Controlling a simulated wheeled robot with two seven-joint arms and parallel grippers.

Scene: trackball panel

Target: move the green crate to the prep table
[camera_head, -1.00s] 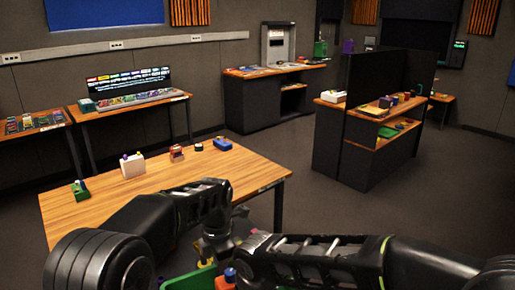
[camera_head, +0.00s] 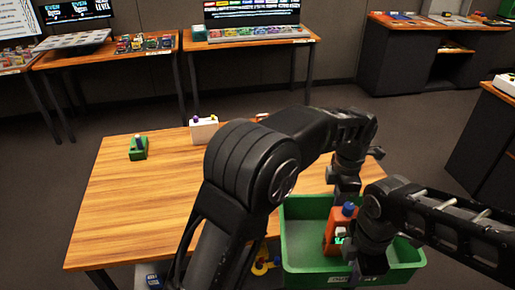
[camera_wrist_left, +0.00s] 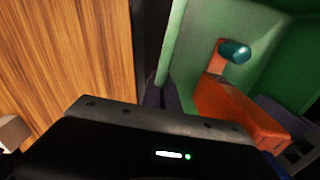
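The green crate (camera_head: 303,225) is at the lower right of the head view, beside the right front part of the wooden table (camera_head: 125,210). An orange-red device with a blue ball (camera_head: 333,232) stands in it and also shows in the left wrist view (camera_wrist_left: 235,108). My left gripper (camera_head: 347,190) is at the crate's far wall; in the left wrist view the green wall runs between its dark fingers (camera_wrist_left: 168,95). My right gripper (camera_head: 365,268) is at the near right wall, its fingertips partly hidden. Nothing labels the prep table.
On the wooden table stand a small green device (camera_head: 138,150) and a white box with purple knob (camera_head: 204,130). Its front left surface is bare. Yellow and blue items (camera_head: 265,265) show low beside the crate. Display tables and dark cabinets (camera_head: 410,60) stand behind; grey floor lies between.

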